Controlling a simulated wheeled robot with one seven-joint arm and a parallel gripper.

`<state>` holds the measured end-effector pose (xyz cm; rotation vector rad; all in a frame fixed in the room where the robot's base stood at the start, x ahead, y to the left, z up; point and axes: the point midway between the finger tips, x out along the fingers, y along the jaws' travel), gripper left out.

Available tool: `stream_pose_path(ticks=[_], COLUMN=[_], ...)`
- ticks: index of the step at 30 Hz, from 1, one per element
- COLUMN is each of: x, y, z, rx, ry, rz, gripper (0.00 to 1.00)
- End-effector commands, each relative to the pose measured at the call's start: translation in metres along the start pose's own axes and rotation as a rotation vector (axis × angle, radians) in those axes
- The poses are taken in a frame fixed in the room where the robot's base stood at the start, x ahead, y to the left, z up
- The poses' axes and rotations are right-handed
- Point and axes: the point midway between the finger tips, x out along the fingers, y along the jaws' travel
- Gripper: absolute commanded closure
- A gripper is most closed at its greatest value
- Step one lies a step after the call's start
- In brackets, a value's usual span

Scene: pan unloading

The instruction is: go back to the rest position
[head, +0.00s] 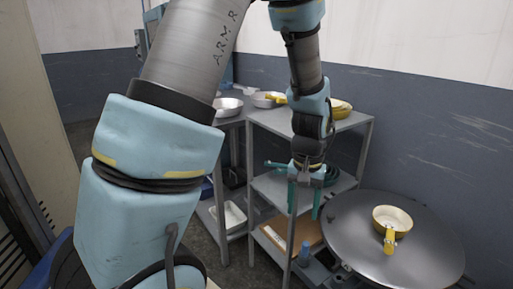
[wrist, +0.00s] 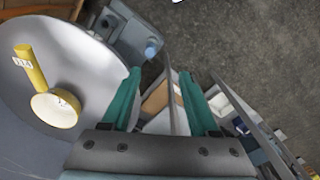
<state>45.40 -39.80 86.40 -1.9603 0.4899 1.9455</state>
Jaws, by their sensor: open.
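My gripper (head: 305,196) hangs pointing down in front of the grey metal shelf (head: 262,124), with its two teal fingers apart and nothing between them. In the wrist view my gripper (wrist: 160,98) is also open, with a shelf edge and the floor showing beyond the fingers. A yellow pan (head: 392,219) with a yellow handle sits on the round grey table (head: 345,225), to the right of my gripper and apart from it. The pan (wrist: 55,108) and the round table (wrist: 85,65) show at the left of the wrist view.
The shelf top holds a silver pan (head: 228,106) and several other pans. Lower shelves hold a white tray (head: 232,214), a cardboard box (head: 275,236) and teal cookware. A blue-grey wall stands behind. Bare floor (wrist: 220,35) shows beyond the round table.

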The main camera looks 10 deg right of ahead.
Motion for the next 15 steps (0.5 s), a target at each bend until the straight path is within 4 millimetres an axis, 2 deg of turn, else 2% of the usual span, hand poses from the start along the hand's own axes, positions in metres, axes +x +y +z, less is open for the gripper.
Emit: stream_pose_path(ticks=[5,9,12,15], x=[-0.029,-0.05,-0.061,-0.069], y=[-0.075,-0.135,-0.168,-0.19], z=[0.013,0.041,0.063,0.082], rx=[-0.127,-0.228,-0.292,-0.339], ry=[0.04,0.076,0.1,0.116], rz=[0.01,0.005,-0.005,-0.016], gripper=[0.39,0.39,0.39,0.39])
